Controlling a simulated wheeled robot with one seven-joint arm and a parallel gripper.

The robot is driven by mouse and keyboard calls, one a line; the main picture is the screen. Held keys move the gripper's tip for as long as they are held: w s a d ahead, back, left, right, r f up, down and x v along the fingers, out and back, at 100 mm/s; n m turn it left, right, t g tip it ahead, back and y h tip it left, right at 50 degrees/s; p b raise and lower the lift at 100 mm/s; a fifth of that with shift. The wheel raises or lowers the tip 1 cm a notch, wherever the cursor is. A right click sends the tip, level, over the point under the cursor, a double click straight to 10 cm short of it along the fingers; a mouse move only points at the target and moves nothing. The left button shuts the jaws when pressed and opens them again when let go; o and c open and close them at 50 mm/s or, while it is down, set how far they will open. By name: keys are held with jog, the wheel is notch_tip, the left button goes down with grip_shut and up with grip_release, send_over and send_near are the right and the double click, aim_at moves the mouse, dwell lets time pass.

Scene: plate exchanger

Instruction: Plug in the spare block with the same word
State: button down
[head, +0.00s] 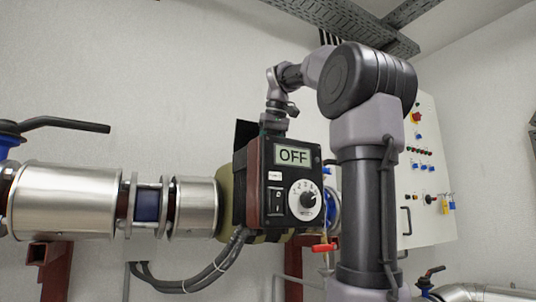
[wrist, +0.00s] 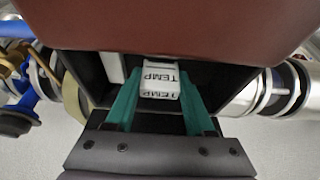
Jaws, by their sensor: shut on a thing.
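My gripper is shut on this block, at the mouth of a dark recess (wrist: 215,88). Whether the block is seated in the recess or loose, I cannot tell. Another pale piece (wrist: 112,67) stands inside the recess on the left; no word is readable on it.
A white cabinet (head: 430,200) stands at the right. A red-brown surface (wrist: 160,30) overhangs the recess.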

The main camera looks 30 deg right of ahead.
jog(key=shift+c, duration=0.9)
grip_release()
jog(key=shift+w, duration=0.15)
jog(key=shift+r, duration=0.1)
jog(key=v, duration=1)
jog(key=shift+s+r, duration=0.25)
